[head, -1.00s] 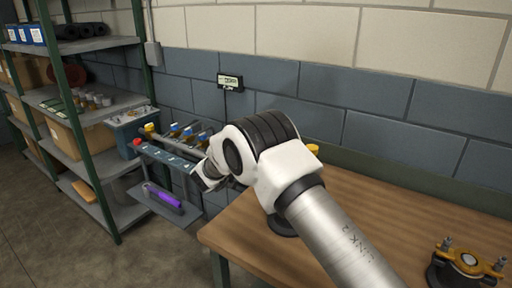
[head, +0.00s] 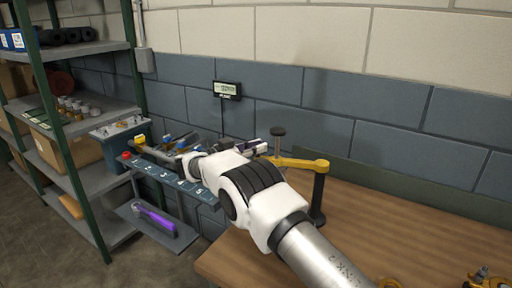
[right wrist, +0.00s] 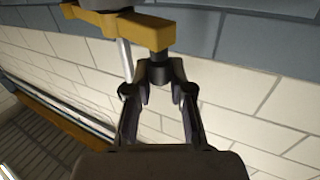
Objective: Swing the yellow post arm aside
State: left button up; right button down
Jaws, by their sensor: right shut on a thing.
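The yellow post arm (head: 298,162) reaches left from the top of a black post (head: 318,200) at the back of the wooden bench. A dark round knob on a stem (head: 278,132) stands near its free end. My right gripper (head: 262,147) is at that free end, partly hidden by my own white wrist. The exact contact is hard to see. My left gripper is not in view.
A blue-grey tool rack (head: 165,175) with several tools is left of my wrist, and a purple-handled tool (head: 155,218) lies on a lower tray (head: 178,238). Green-posted shelves (head: 90,95) stand at far left. A small display (head: 228,90) is near the wall. The bench's middle is bare.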

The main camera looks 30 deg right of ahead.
jog(key=shift+d, duration=0.2)
jog(key=c, duration=1.1)
grip_release()
jog(key=shift+o, duration=0.4)
jog(key=shift+w+d+f, duration=0.2)
jog(key=shift+d+f, duration=0.1)
jog(key=shift+d, duration=0.25)
jog(key=shift+a+r, duration=0.15)
jog(key=shift+a, duration=0.1)
jog(key=a, duration=1.1)
jog(key=shift+s+a, duration=0.2)
jog(key=shift+s, duration=0.25)
